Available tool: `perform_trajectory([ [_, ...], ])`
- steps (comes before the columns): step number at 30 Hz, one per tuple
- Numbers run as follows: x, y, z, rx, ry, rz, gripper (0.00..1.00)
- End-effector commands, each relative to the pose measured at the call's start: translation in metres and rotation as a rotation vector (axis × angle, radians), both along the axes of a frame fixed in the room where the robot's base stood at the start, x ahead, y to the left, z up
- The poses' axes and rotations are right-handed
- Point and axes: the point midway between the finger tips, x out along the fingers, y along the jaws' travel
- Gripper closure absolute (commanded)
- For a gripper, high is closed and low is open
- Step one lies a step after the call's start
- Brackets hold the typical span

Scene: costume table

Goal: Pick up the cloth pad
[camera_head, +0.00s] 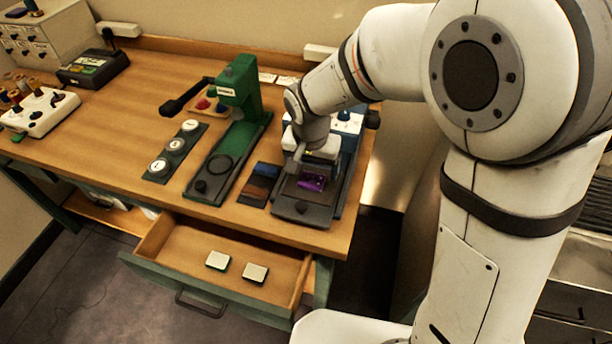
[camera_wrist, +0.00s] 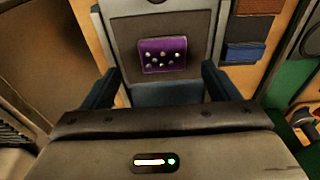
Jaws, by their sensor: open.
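The cloth pad appears to be the purple piece (camera_head: 312,182) with small pale dots on its top, lying on the dark plate of a machine at the table's right end. It also shows in the wrist view (camera_wrist: 162,55), flat and near the top middle. My gripper (camera_wrist: 160,78) is open, its two dark fingers apart on either side below the pad in the picture. Nothing is between the fingers. In the head view my gripper (camera_head: 318,152) is over the machine, close behind the pad, and its fingertips are hard to make out.
A dark holder with blue and brown cloth pieces (camera_head: 262,183) lies left of the machine. A green lever press (camera_head: 235,120) stands further left, beside a strip of round white discs (camera_head: 174,147). An open drawer (camera_head: 220,262) below holds two small pale blocks.

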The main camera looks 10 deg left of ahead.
Motion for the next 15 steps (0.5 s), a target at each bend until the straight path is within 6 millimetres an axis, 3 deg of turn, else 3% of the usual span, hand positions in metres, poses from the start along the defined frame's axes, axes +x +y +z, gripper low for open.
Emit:
perform_trajectory([
  [9, 0.008, 0.003, -0.040, -0.001, 0.002, -0.001, 0.18],
  [15, 0.009, 0.003, -0.044, 0.001, 0.000, -0.001, 0.18],
])
